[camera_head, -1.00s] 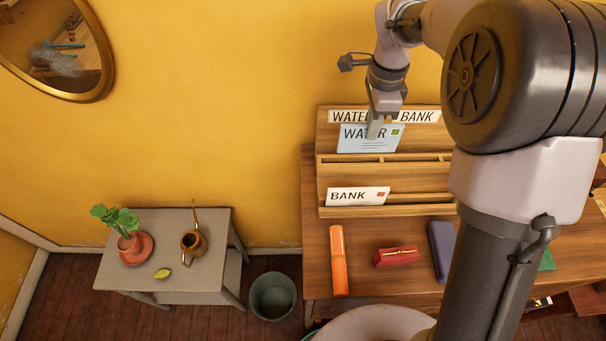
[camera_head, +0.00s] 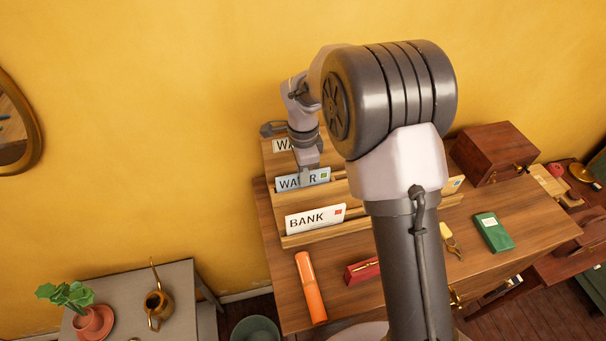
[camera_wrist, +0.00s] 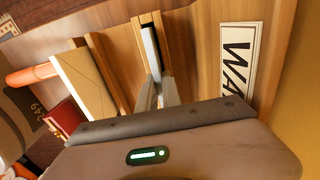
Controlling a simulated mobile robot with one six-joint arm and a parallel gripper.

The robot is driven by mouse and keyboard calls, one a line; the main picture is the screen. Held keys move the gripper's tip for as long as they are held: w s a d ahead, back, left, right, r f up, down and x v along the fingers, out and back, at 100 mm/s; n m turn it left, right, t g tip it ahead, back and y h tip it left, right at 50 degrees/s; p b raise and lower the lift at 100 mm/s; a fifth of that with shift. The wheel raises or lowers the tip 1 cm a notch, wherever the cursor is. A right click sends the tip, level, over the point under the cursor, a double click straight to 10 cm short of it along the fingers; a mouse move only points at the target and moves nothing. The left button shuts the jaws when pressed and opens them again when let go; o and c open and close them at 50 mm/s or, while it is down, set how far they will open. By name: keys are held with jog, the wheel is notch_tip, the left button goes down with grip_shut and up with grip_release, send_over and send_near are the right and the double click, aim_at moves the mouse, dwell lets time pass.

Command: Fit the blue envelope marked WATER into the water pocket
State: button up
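The pale blue WATER envelope (camera_head: 289,183) stands upright in the upper left part of the wooden letter rack, below the WATER label (camera_head: 281,146). Its lower part is hidden behind a wooden strip. My gripper (camera_head: 305,172) is shut on its top edge, and a finger covers the middle letters. In the wrist view my gripper (camera_wrist: 157,93) reaches down to the envelope's thin edge (camera_wrist: 152,50), which sits in a narrow slot. The label there (camera_wrist: 237,65) reads only "WA". Whether the envelope touches the slot floor is hidden.
A white BANK envelope (camera_head: 314,218) stands in the front row. An orange tube (camera_head: 310,287) and a red case (camera_head: 361,270) lie in front of the rack. A green book (camera_head: 493,232) and a wooden box (camera_head: 494,153) are to the right. My arm hides the rack's right part.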

jog(key=o, duration=0.4)
jog(key=s+d+r+n+t+p, duration=0.1)
jog(key=s+r, duration=0.1)
jog(key=r, duration=0.7)
jog(key=s+d+r+n+p, duration=0.1)
jog(key=s+r+n, duration=0.15)
jog(key=r, duration=0.75)
jog(key=s+d+r+n+t+y, duration=0.1)
jog(key=s+n, duration=0.3)
jog(key=s, duration=0.7)
jog(key=s+d+r+n+t+y, duration=0.1)
jog(key=s+d+n+t, duration=0.2)
jog(key=s, duration=0.8)
jog(key=shift+s+d+r+n+t, duration=0.35)
jog(key=shift+d+r+n+t, duration=0.05)
jog(key=shift+d+n, duration=0.05)
